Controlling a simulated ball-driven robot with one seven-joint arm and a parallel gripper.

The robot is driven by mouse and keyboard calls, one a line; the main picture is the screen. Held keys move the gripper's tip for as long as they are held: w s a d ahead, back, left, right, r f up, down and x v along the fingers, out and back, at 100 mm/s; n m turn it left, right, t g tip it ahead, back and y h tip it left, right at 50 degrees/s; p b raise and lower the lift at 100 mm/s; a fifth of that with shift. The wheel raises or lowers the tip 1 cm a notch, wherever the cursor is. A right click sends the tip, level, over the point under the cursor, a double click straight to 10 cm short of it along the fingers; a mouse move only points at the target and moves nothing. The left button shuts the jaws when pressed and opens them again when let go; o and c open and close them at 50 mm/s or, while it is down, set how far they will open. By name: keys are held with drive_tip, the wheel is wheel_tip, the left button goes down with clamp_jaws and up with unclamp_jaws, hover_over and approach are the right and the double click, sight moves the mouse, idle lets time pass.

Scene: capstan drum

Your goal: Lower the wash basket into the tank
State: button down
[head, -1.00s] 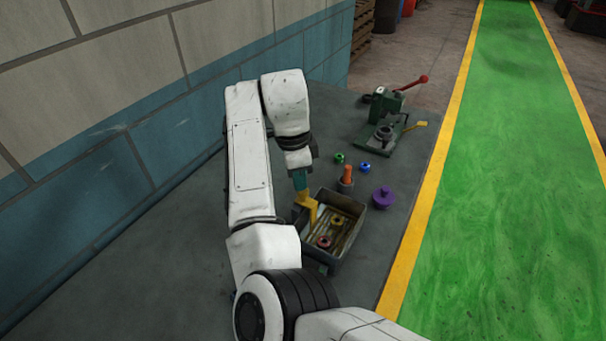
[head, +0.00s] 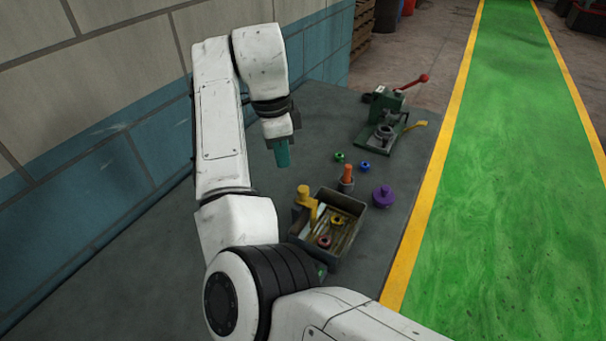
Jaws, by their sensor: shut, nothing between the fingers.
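My gripper (head: 282,162), with teal fingers, is shut and empty. It hangs in the air up and left of the tank, apart from the yellow part. The rope or drum behind the yellow part cannot be made out.
An orange-topped post (head: 347,177) and a purple knobbed piece (head: 383,197) stand by the tank. A green ring (head: 339,157) and a blue ring (head: 364,167) lie beyond. A green press with a red lever (head: 388,110) stands farther back. A block wall (head: 90,150) rises at left.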

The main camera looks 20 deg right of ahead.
drive_tip(key=shift+a+r, duration=0.15)
drive_tip(key=shift+r, duration=0.95)
drive_tip(key=shift+a+r, duration=0.1)
drive_tip(key=shift+r, duration=1)
drive_tip(key=s+d+f+n+t+h, duration=0.1)
drive_tip(key=s+d+f+n, duration=0.4)
drive_tip(key=d+f, duration=0.4)
drive_tip(key=s+d+f+n+h, duration=0.2)
drive_tip(key=s+d+f, duration=0.6)
drive_tip(key=d+f, duration=0.15)
drive_tip(key=s+f+n, duration=0.6)
drive_tip(key=s+f, duration=0.1)
drive_tip(key=s, duration=0.4)
drive_tip(key=s+a+f+n+y, duration=0.2)
drive_tip(key=s+a+n, duration=0.1)
drive_tip(key=s, duration=0.4)
drive_tip(key=s+a+f+n+y, duration=0.2)
drive_tip(key=s+a+n, duration=0.1)
drive_tip(key=s, duration=0.5)
drive_tip(key=shift+a+n, duration=0.4)
drive_tip(key=shift+a, duration=0.3)
